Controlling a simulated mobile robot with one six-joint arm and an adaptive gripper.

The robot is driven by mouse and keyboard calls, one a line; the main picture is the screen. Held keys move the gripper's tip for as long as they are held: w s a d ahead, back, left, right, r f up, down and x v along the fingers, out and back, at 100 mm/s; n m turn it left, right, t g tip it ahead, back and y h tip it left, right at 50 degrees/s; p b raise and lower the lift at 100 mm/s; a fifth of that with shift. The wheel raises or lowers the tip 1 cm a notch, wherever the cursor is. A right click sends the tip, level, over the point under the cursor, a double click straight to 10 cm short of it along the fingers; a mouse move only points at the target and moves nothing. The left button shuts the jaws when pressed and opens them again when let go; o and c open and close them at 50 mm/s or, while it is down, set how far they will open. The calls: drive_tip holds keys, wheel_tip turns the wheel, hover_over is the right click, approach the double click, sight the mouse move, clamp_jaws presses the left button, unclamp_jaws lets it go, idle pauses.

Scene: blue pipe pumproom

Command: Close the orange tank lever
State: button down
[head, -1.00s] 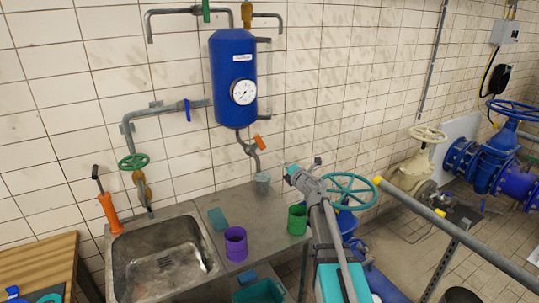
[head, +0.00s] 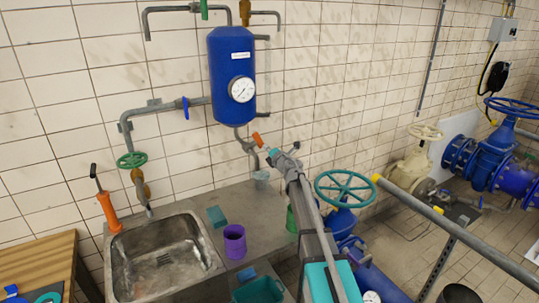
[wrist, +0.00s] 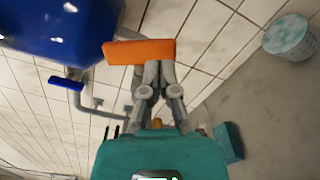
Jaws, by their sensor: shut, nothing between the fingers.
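The orange tank lever (head: 257,138) is on the grey pipe under the blue tank (head: 231,75). In the wrist view the lever (wrist: 139,51) is a flat orange bar lying across the picture, just ahead of the fingertips. My gripper (head: 272,153) is at the lower right of the lever in the head view. In the wrist view its fingers (wrist: 159,72) are together and empty, with their tips at the lever's near edge towards its right end. I cannot tell whether they touch it. The blue tank (wrist: 60,25) fills the upper left there.
A grey cup (head: 261,179) stands on the counter below the lever. A sink (head: 163,255), a purple cup (head: 235,242) and a green cup (head: 291,220) are lower down. A green handwheel (head: 345,188) is right of my arm. Tiled wall lies close behind the lever.

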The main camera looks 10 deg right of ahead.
drive_tip(key=shift+x, duration=1)
drive_tip(key=shift+w+a, duration=0.15)
drive_tip(key=shift+w, duration=0.25)
drive_tip(key=shift+s+d+f, duration=0.2)
drive_tip(key=shift+s, duration=0.15)
drive_tip(key=d+f+b+v, duration=0.1)
drive_tip(key=f+b+v, duration=0.1)
drive_tip(key=v, duration=1.1)
drive_tip(key=shift+w+f+b, duration=0.15)
drive_tip(key=shift+w+b, duration=0.05)
drive_tip(key=shift+b, duration=0.15)
